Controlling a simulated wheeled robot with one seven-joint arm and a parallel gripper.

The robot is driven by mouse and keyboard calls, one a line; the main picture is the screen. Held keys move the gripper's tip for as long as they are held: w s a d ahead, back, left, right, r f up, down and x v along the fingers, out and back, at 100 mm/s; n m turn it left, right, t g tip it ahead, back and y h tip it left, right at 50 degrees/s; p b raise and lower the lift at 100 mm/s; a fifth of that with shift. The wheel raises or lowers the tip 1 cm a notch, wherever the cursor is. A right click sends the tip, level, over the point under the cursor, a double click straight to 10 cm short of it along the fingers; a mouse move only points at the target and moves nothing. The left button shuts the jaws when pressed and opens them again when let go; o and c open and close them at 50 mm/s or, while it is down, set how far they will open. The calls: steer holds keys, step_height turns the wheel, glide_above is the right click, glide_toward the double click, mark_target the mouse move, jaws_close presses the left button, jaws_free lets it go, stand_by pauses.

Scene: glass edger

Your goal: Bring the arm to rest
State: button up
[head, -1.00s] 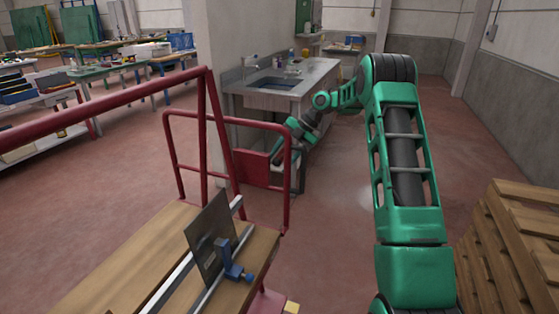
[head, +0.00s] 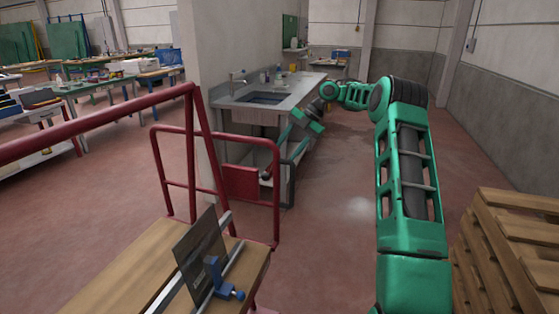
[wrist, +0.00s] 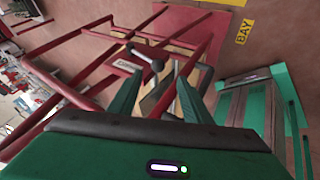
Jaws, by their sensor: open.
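My green arm reaches forward on the right side of the head view, bent at the elbow. My gripper (head: 284,158) points down beyond the red cart rail, in front of the sink bench. In the wrist view my gripper (wrist: 165,78) has its two green fingers apart, with nothing held between them. The red-railed cart (wrist: 72,62) shows behind and around the fingers there, apparently at a distance. The arm is extended, not folded in.
The cart's red rail (head: 100,122) and wooden deck (head: 135,262) are close at front left; a dark plate (head: 200,250) stands on it by a blue clamp (head: 222,280). Wooden pallets (head: 505,245) stack at right. A sink bench (head: 268,112) stands ahead. Floor right of it is clear.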

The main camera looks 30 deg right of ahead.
steer(key=shift+r, duration=0.2)
stand_by(0.5)
steer(key=s+a+r+m+h, duration=0.2)
steer(key=s+r+m, duration=0.2)
steer(key=s+m, duration=0.35)
steer(key=s+a+r+m+h, duration=0.1)
steer(key=s+r+m+h, duration=0.25)
steer(key=s+m, duration=0.4)
steer(key=s+f+m, duration=0.3)
steer(key=s+m, duration=0.2)
steer(key=s, duration=0.6)
steer(key=s+f+m+h, duration=0.1)
steer(key=s+f+m, duration=0.2)
steer(key=s, duration=0.9)
steer(key=s+a+f+m+g, duration=0.1)
steer(key=s+f+m, duration=0.1)
steer(key=s+m, duration=0.7)
steer(key=shift+s+f+h, duration=0.35)
steer(key=shift+s+f, duration=0.05)
steer(key=shift+s, duration=0.8)
steer(key=shift+a, duration=0.1)
